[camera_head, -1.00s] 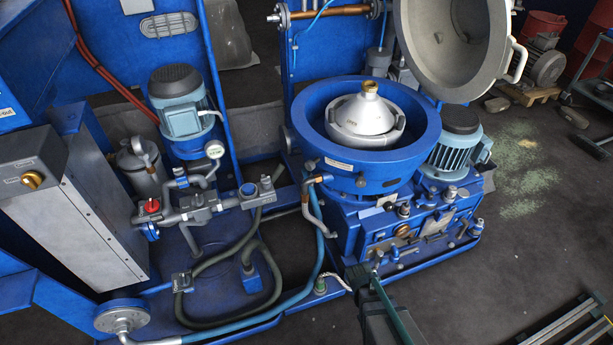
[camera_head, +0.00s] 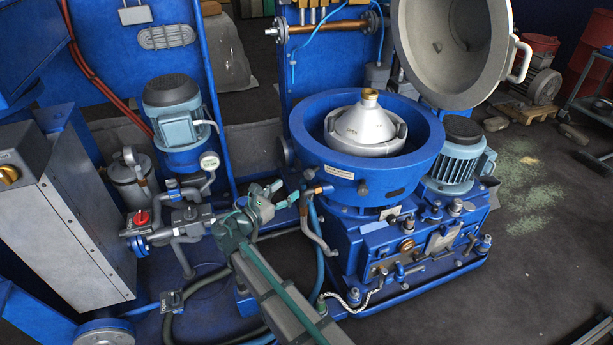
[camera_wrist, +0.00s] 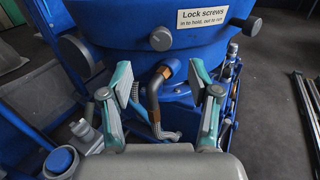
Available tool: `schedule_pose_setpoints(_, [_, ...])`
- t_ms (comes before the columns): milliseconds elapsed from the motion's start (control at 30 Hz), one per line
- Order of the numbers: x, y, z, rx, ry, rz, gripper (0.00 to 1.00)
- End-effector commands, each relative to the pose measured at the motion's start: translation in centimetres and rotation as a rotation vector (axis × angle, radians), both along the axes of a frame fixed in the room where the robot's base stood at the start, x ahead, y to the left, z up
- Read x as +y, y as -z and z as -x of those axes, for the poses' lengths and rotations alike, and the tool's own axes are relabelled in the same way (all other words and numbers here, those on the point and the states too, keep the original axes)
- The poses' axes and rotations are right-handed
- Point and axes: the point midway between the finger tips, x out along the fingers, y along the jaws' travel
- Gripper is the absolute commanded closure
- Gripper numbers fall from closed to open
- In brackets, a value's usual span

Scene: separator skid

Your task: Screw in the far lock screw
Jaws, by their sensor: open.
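The blue bowl housing (camera_head: 420,150) carries a "Lock screws" label (camera_wrist: 202,17), which is also on its rim in the head view (camera_head: 339,171). In the wrist view a grey round knob (camera_wrist: 161,38) sticks out left of the label. A larger grey knob (camera_wrist: 78,55) is farther left, and another (camera_wrist: 245,22) is right of the label. I cannot tell which is the far lock screw. My gripper (camera_wrist: 158,78) is open and empty, below and in front of the middle knob, apart from it. In the head view my gripper (camera_head: 266,203) is left of the housing.
A brown-and-grey bent pipe (camera_wrist: 154,95) rises between my fingers in the wrist view. A silver cone (camera_head: 366,125) sits in the housing, with the lid (camera_head: 455,45) open behind.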

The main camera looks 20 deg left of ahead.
Motion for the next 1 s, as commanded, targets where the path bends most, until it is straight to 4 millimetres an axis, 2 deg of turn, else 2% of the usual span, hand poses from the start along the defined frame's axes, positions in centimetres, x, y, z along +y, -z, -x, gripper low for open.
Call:
schedule_pose_setpoints(267, [-0.8,0.2,-2.0,0.014,0.003,0.029,0.39])
schedule_pose_setpoints(700, [-3.3,0.2,-8.6,0.015,0.003,0.027,0.39])
schedule_pose_setpoints(1000, [-4.0,0.1,-10.1,0.015,0.001,0.027,0.39])
